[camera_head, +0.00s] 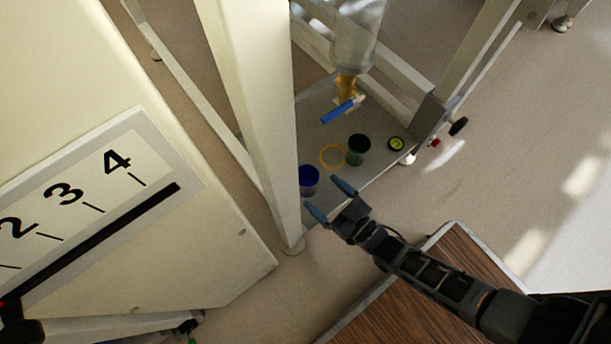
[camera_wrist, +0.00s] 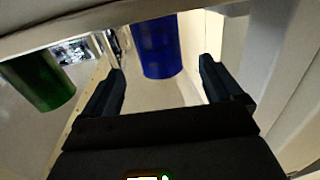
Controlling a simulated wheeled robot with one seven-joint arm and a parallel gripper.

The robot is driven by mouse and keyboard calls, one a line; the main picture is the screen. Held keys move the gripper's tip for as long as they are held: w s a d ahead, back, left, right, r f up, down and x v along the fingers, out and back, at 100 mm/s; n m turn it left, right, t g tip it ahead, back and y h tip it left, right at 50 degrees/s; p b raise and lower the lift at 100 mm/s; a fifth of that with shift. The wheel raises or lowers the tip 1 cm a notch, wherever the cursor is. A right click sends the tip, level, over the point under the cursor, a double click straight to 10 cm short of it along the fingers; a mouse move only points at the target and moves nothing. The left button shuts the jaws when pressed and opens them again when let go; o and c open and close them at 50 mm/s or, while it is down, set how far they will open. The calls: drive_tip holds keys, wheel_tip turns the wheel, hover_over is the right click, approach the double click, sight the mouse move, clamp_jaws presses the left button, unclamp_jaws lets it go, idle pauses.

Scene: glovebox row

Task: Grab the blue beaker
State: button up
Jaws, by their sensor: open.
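The blue beaker (camera_head: 309,179) stands on a grey shelf (camera_head: 322,122) beside a cream post in the head view, its left part close to the post. In the wrist view the blue beaker (camera_wrist: 157,47) is ahead of and between my two fingers, its top cut off by a pale bar. My gripper (camera_head: 330,200) is open and empty, its fingertips just short of the beaker. It also shows open in the wrist view (camera_wrist: 162,85). A green beaker (camera_head: 357,148) stands farther right on the shelf and shows at the left in the wrist view (camera_wrist: 42,80).
A cream post (camera_head: 255,110) rises at the left of the blue beaker. A yellow ring (camera_head: 333,157) lies between the beakers. A glass vessel with a blue-handled tap (camera_head: 342,109) hangs above. A round green-yellow item (camera_head: 396,143) sits at right. A wooden top (camera_head: 430,290) lies below my arm.

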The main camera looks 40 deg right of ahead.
sight(316, 185)
drive_tip(key=w, duration=0.2)
drive_tip(key=w+b, duration=0.1)
drive_tip(key=w, duration=0.3)
drive_tip(key=shift+w+a+r+b, duration=0.2)
drive_tip(key=shift+w+a+b, duration=0.1)
drive_tip(key=shift+a+b, duration=0.1)
drive_tip(key=c, duration=1)
drive_tip(key=shift+r, duration=0.1)
